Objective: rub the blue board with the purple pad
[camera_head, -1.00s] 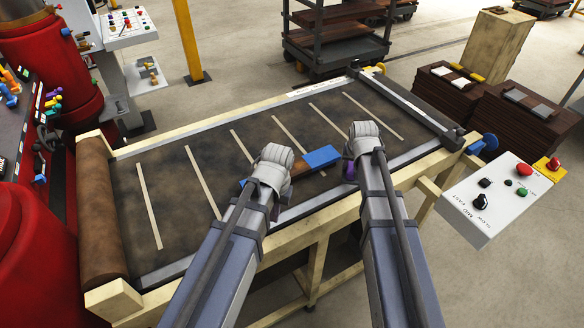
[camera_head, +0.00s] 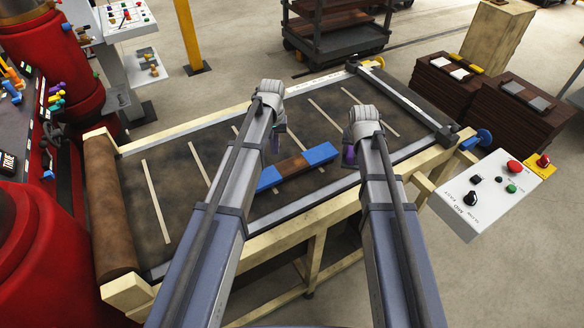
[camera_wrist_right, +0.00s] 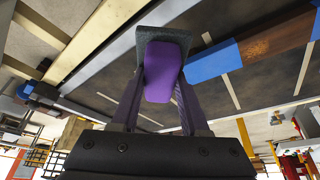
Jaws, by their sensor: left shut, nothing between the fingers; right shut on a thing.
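The board (camera_head: 320,155) lies flat on the dark belt of the long table, blue at both ends with a bare brown stretch in its middle. It also shows in the right wrist view (camera_wrist_right: 215,62), to the right of the pad. My right gripper (camera_head: 350,153) is shut on the purple pad (camera_wrist_right: 162,72), a purple block with a dark grey plate behind it. It is right of the board and apart from it. In the head view my own wrist hides most of the pad. My left gripper (camera_head: 279,138) is shut and empty, beyond the board's left half.
The belt (camera_head: 150,170) has pale cross strips and raised metal side rails. A brown roller (camera_head: 108,210) closes its left end. A control panel (camera_head: 487,193) with knobs and buttons stands at the right. Red machinery is at the left.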

